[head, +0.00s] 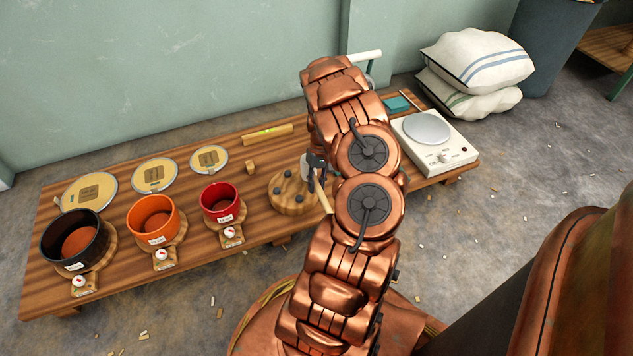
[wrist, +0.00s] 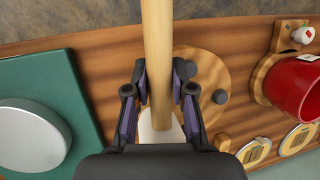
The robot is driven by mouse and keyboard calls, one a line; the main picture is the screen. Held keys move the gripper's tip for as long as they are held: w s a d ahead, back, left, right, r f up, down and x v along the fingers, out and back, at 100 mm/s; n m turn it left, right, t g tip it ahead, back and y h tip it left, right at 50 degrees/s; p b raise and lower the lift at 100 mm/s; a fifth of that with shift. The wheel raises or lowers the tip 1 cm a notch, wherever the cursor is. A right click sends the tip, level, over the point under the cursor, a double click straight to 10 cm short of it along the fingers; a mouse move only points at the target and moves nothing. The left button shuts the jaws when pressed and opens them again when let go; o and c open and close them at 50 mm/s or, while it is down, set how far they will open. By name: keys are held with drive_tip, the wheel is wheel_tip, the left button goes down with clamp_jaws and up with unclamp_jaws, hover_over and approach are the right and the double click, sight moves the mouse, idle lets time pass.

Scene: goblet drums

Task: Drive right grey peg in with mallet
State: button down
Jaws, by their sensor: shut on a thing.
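My gripper (head: 316,178) is shut on the mallet's pale wooden handle (wrist: 157,50). The mallet's white head (wrist: 161,130) lies just past my fingers (wrist: 162,95) in the wrist view. In the head view the white head (head: 306,168) shows at the back right of the round wooden peg block (head: 290,209). The block carries several grey pegs, one at its right (head: 299,198). In the wrist view the block (wrist: 218,70) is partly behind the handle, and a grey peg (wrist: 220,96) shows right of my fingers. I cannot tell whether the mallet touches a peg.
Black (head: 75,240), orange (head: 155,219) and red (head: 221,202) drum shells stand left on the bench, with round skins behind them. A small wooden block (head: 251,167) sits behind the peg block. A white device (head: 437,151) stands right. My arm hides the bench's middle.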

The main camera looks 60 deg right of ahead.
drive_tip(key=shift+f, duration=0.75)
drive_tip(key=shift+r, duration=0.15)
drive_tip(key=shift+r+p, duration=1.45)
drive_tip(key=shift+r, duration=1)
drive_tip(key=shift+w, duration=0.1)
